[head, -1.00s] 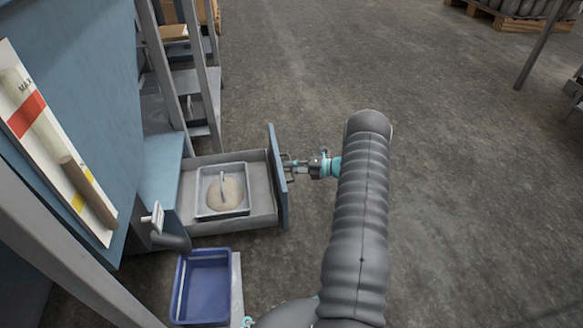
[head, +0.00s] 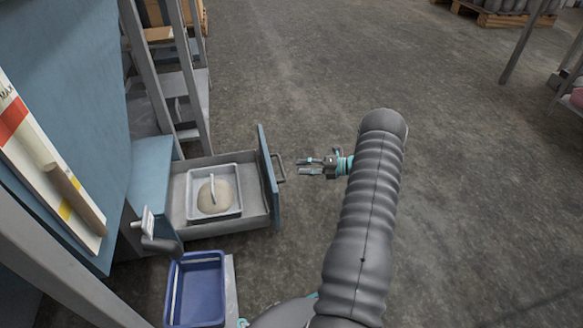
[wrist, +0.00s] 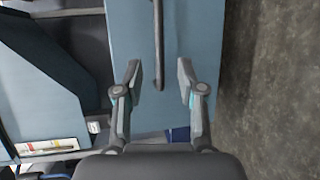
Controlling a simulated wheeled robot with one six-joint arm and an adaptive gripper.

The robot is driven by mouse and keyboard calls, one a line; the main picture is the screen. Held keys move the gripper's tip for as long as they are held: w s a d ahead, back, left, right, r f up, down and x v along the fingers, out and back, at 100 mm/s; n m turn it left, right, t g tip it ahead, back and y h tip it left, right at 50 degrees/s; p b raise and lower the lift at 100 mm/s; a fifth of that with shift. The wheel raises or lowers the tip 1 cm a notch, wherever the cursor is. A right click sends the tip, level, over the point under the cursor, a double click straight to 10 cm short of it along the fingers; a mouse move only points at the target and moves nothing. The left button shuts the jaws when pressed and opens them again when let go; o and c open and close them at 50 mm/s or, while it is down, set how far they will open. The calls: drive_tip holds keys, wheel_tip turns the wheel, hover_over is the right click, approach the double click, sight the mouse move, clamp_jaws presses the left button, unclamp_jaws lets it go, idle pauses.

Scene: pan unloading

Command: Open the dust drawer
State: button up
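The dust drawer (head: 230,232) stands pulled out of the blue machine in the head view. Inside it sits a light grey pan (head: 236,207) with a mound of tan dust. The drawer's blue front (head: 269,178) carries a bar handle (head: 280,168). My gripper (head: 304,167) is to the right of the handle, open and empty, with a small gap between fingertips and handle. In the wrist view the handle (wrist: 158,45) lies ahead, between and beyond the open fingers (wrist: 160,85).
A blue bin (head: 198,290) stands in front of the drawer, at lower left. A level gauge board (head: 35,150) is on the machine's side. Grey frame posts (head: 165,70) rise behind the drawer. The concrete floor (head: 300,70) to the right is clear.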

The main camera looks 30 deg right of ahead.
drive_tip(key=shift+v, duration=1.6)
